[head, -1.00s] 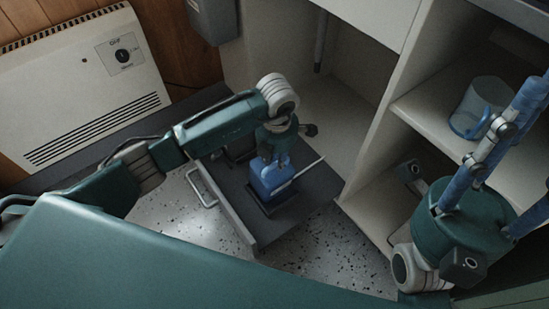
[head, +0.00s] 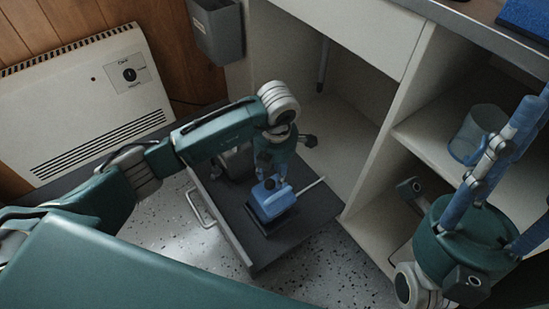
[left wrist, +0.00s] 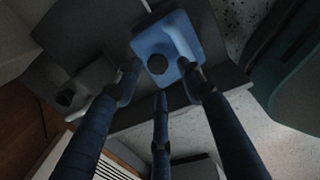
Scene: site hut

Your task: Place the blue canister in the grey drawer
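The blue canister (head: 270,203), with a dark round cap, stands upright on a dark square pad inside the open grey drawer (head: 222,226). It also shows in the left wrist view (left wrist: 180,32), just beyond the fingertips. My left gripper (head: 271,172) is directly above the canister, pointing down. In the left wrist view its three fingers (left wrist: 160,88) are spread around the cap side of the canister, apparently not closed on it. My right gripper (head: 515,165) is at the right, its blue fingers spread and empty, partly cut off by the picture edge.
A grey object with a dark cap (left wrist: 75,90) lies in the drawer beside the canister, mostly behind my arm in the head view. A white heater (head: 80,110) is at left. Speckled floor lies before the drawer.

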